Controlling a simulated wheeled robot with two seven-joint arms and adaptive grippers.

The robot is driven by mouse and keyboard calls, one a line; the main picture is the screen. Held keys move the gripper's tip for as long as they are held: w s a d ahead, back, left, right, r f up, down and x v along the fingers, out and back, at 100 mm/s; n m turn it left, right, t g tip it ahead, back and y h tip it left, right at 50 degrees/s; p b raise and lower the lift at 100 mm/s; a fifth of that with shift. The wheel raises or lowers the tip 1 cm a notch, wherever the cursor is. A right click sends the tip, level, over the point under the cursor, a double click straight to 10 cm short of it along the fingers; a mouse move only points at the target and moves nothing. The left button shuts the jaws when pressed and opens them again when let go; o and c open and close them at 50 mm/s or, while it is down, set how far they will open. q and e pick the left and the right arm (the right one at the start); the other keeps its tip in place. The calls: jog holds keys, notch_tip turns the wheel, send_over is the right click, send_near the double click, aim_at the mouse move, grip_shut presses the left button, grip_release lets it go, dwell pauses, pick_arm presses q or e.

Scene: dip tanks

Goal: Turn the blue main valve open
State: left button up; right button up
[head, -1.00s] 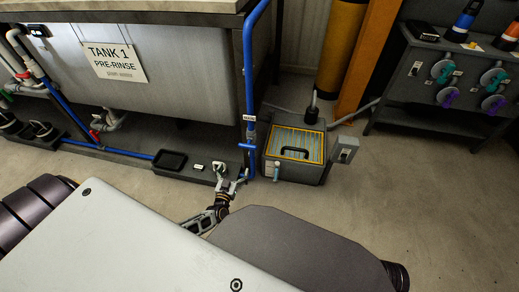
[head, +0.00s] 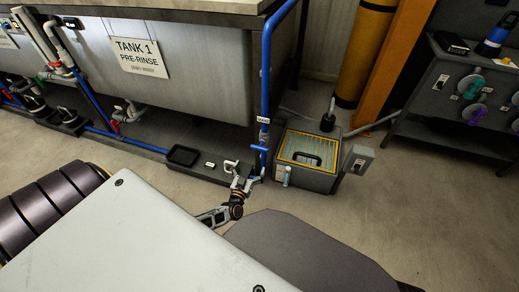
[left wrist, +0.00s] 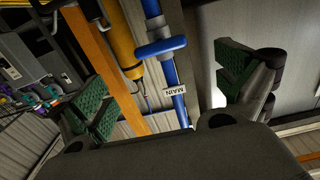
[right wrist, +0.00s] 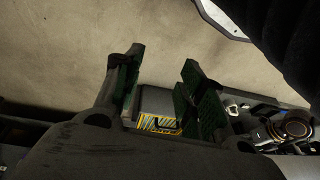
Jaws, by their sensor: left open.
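The blue main valve (head: 258,148) has a blue handle lying across the upright blue pipe (head: 266,70), just below a white MAIN tag (head: 264,121). The handle also shows in the left wrist view (left wrist: 160,47), crossing the pipe, with the MAIN tag (left wrist: 174,91) on the pipe. My left gripper (head: 245,181) is open and empty, just below and left of the handle in the head view and apart from it. In the left wrist view its green-padded fingers stand either side of the pipe's line. My right gripper (right wrist: 158,90) is open and empty in its own wrist view.
A grey box (head: 318,183) with a yellow-edged striped top stands right of the pipe. The tank (head: 200,70) labelled TANK 1 PRE-RINSE is behind, with a low ledge (head: 150,150) in front. A dark bench (head: 440,125) stands at the right. Floor between box and bench is clear.

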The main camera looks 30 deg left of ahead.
aim_at(259, 150)
pick_arm(q)
jog(key=b+x, duration=0.2)
jog(key=x, duration=0.4)
jog(key=shift+w, duration=0.35)
jog(key=shift+b+x, duration=0.7)
jog(key=shift+x, duration=0.9)
jog(key=shift+b+x, duration=0.6)
jog(key=shift+x, duration=0.9)
pick_arm(e)
jog(key=shift+t+y, duration=0.6)
jog(key=shift+t, duration=0.2)
jog(key=shift+w+a+f, duration=0.2)
jog(key=shift+a+f, duration=0.4)
jog(key=shift+f, duration=0.25)
jog(key=shift+w+a+f, duration=0.2)
jog(key=shift+a+f, duration=0.4)
jog(key=shift+f, duration=0.2)
pick_arm(q)
jog(key=shift+c, duration=0.3)
jog(key=c, duration=0.7)
